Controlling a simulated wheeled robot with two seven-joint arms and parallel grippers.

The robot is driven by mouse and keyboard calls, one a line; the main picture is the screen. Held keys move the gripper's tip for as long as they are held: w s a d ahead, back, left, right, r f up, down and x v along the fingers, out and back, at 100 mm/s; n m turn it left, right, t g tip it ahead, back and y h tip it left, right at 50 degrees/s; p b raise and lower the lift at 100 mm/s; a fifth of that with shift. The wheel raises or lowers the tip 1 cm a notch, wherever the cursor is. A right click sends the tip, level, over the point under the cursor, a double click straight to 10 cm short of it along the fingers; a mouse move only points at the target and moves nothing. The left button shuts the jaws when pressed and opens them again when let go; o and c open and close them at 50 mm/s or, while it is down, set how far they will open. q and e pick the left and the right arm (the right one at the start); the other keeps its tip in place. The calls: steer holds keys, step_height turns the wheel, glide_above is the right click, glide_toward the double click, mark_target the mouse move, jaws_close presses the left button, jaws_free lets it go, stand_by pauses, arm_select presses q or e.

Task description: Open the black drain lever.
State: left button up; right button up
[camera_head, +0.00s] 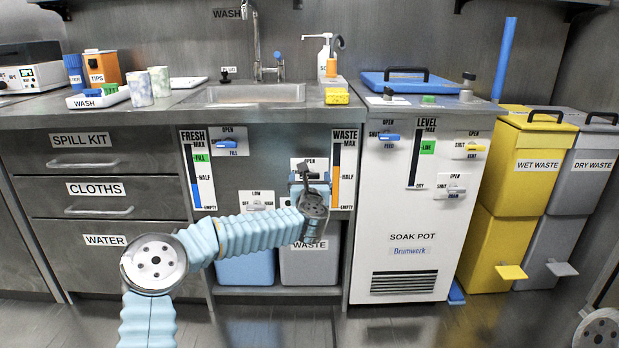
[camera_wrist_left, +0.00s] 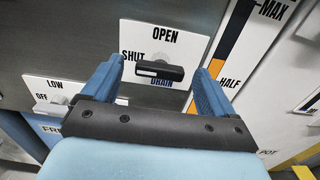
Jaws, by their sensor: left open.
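The black drain lever (camera_wrist_left: 160,70) shows in the left wrist view on a white plate (camera_wrist_left: 197,50) marked OPEN above, SHUT at its left and DRAIN below. The lever's bar lies roughly crosswise, level with SHUT. My left gripper (camera_wrist_left: 159,66) is open, with one blue finger at each side of the lever; I see no clear contact. In the head view my left gripper (camera_head: 306,178) is in front of the same plate (camera_head: 308,162) and hides the lever. My right gripper is out of view.
A FRESH gauge (camera_head: 198,175) and WASTE gauge (camera_head: 343,170) flank the panel. A LOW/OFF switch plate (camera_head: 257,201) is at lower left of the drain plate. The sink (camera_head: 250,95) is above. The white soak pot (camera_head: 408,215) stands right; a grey waste tank (camera_head: 310,268) is below.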

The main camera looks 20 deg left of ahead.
arm_select(q)
steer(key=shift+x, duration=0.75)
steer(key=c, duration=1.1)
steer(key=shift+o, duration=0.2)
